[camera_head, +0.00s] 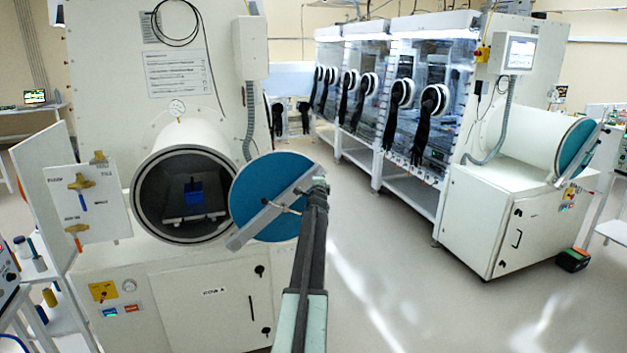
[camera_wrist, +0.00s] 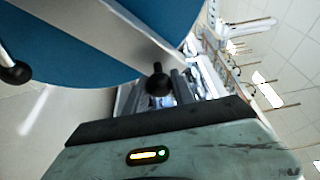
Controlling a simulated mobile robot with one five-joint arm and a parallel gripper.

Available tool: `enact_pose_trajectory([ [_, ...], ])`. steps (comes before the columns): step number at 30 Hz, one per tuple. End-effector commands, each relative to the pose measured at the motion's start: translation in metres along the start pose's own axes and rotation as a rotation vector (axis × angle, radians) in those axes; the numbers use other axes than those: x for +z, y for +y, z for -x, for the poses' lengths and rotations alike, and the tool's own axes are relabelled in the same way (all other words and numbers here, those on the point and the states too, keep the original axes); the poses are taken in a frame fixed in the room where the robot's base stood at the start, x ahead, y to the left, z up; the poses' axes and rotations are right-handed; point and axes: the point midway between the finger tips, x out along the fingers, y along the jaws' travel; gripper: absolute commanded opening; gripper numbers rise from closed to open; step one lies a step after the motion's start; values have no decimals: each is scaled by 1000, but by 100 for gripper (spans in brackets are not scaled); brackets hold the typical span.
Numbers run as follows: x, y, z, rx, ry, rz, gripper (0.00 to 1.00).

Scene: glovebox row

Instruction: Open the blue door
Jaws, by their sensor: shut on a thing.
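The blue door (camera_head: 262,188) is a round blue disc with a grey bar across it. It stands swung out to the right of the open round chamber (camera_head: 140,190), whose dark inside shows. My gripper (camera_head: 316,186) is at the right end of the bar and is shut on the door's handle; the exact grip is hard to see. In the wrist view the blue door (camera_wrist: 70,45) fills the upper left, and a black ball knob (camera_wrist: 158,83) of the handle stands just in front of my gripper.
A white valve panel (camera_head: 92,205) is at left. A second chamber with a closed blue-green door (camera_head: 577,148) stands at right. Gloveboxes (camera_head: 430,95) line the back. The floor (camera_head: 380,250) between is clear.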

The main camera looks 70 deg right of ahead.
Motion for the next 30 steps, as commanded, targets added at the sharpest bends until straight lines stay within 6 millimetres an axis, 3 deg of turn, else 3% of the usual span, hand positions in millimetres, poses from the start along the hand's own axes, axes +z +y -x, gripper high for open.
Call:
enact_pose_trajectory([
  [1, -5, 15, -5, 7, 3, -22, 0],
  [7, -13, 35, -12, 31, 1, -80, 0],
  [23, -16, 40, -14, 41, 1, -103, 0],
  [24, -16, 40, -14, 41, 1, -103, 33],
  [26, -16, 40, -14, 41, 0, -103, 50],
  [30, -16, 41, -14, 42, 0, -102, 52],
])
